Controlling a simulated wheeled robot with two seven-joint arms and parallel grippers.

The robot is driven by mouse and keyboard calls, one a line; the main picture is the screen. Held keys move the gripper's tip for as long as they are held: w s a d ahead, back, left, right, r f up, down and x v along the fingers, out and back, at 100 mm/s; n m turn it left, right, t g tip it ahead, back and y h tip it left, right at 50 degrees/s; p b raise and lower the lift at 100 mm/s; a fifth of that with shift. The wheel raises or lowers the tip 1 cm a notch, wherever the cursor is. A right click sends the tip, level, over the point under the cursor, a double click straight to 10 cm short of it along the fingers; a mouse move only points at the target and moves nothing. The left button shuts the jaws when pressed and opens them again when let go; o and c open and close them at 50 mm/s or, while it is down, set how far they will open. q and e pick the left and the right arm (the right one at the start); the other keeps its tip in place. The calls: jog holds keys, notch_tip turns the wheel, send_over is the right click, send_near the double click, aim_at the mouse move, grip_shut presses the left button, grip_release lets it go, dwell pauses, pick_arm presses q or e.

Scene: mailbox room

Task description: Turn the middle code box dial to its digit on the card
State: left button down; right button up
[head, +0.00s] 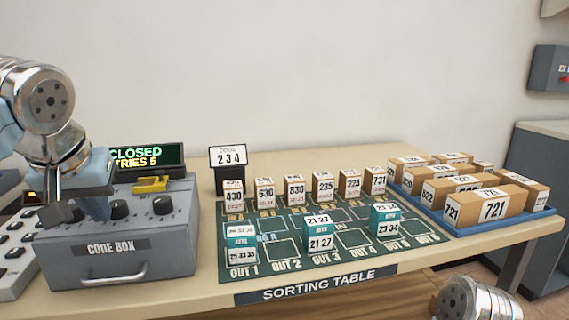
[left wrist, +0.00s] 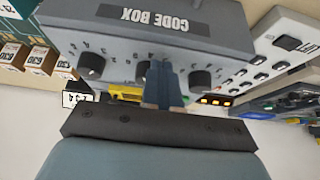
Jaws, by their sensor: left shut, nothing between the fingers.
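The grey code box (head: 115,240) stands at the left of the table with several black dials on its sloping top. The middle dial (head: 119,208) shows just right of my left gripper (head: 97,214), with the right dial (head: 163,204) beyond it. In the left wrist view, the shut, empty fingers (left wrist: 163,95) partly cover the middle dial (left wrist: 143,71); contact cannot be told. The left dial (left wrist: 200,79) shows beside them. The dial's setting is unreadable. The code card (head: 231,157) reads 2 3 4. My right gripper is out of view.
A display (head: 146,156) behind the box reads CLOSED, TRIES 5. A yellow part (head: 152,184) lies at the box's back. A sorting mat (head: 290,262) with cartons and teal key boxes fills the middle. A blue tray (head: 470,228) of parcels stands right.

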pick_arm(q)
jog(key=shift+s, duration=0.1)
jog(key=shift+s, duration=0.15)
jog(key=shift+r, duration=0.15)
jog(key=shift+r+p, duration=0.3)
jog(key=shift+r, duration=2.55)
